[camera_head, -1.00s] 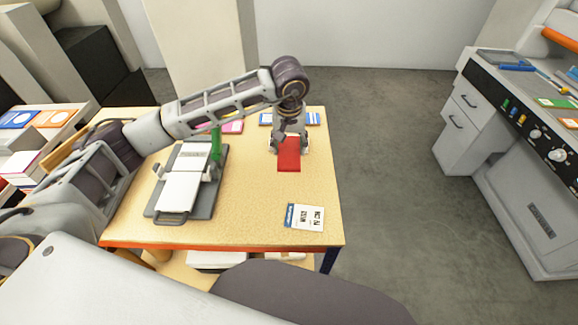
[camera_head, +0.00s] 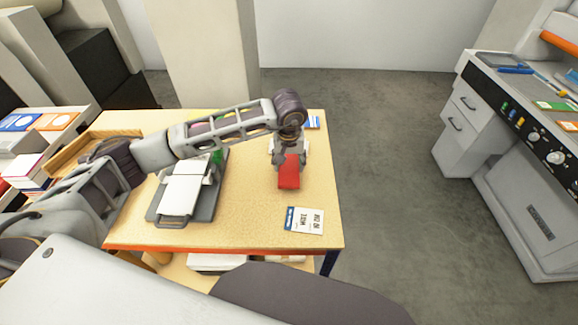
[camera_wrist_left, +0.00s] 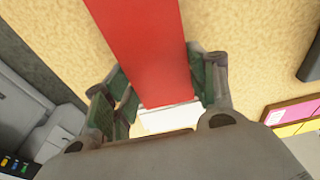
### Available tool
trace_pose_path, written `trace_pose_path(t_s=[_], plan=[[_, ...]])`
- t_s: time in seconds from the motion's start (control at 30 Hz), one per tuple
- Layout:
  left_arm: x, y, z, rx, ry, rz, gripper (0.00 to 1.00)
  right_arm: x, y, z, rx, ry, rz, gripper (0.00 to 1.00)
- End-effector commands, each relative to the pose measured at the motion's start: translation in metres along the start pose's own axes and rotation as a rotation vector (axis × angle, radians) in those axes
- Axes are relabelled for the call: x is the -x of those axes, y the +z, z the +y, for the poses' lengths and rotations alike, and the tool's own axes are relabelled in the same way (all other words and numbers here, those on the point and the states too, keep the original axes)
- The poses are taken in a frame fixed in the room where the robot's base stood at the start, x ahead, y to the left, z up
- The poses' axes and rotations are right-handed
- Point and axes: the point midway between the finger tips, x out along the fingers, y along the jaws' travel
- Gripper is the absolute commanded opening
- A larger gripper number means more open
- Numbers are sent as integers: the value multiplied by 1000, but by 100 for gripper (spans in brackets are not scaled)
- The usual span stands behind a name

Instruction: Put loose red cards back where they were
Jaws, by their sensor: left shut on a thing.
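A red card or thin stack of red cards (camera_head: 289,172) is at the right side of the wooden table. My left gripper (camera_head: 288,154) is shut on its far end, and the red piece sticks out toward the front. In the left wrist view the red piece (camera_wrist_left: 140,45) runs between the fingers of my left gripper (camera_wrist_left: 168,95), over the table top. A white piece (camera_wrist_left: 170,119) shows at its end, between the fingers. I cannot tell how many cards there are, or whether they touch the table. My right gripper is not in view.
A grey jig with white sheets (camera_head: 182,190) stands left on the table (camera_head: 250,220). A white printed card with a blue edge (camera_head: 304,220) lies near the front right. A blue-edged item (camera_head: 313,122) lies at the back. A control console (camera_head: 530,150) stands across the floor.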

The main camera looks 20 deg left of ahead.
Motion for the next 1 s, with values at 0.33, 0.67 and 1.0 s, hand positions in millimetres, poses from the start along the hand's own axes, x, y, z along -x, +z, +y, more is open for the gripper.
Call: trace_pose_path(t_s=[0.33, 0.67, 1.0], plan=[[-23, 4, 0, 0, 1, -1, 31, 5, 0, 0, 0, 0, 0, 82], [-25, 4, 0, 0, 1, 0, 31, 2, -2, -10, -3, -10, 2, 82], [-26, 4, 0, 0, 0, -1, 78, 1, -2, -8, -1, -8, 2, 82]])
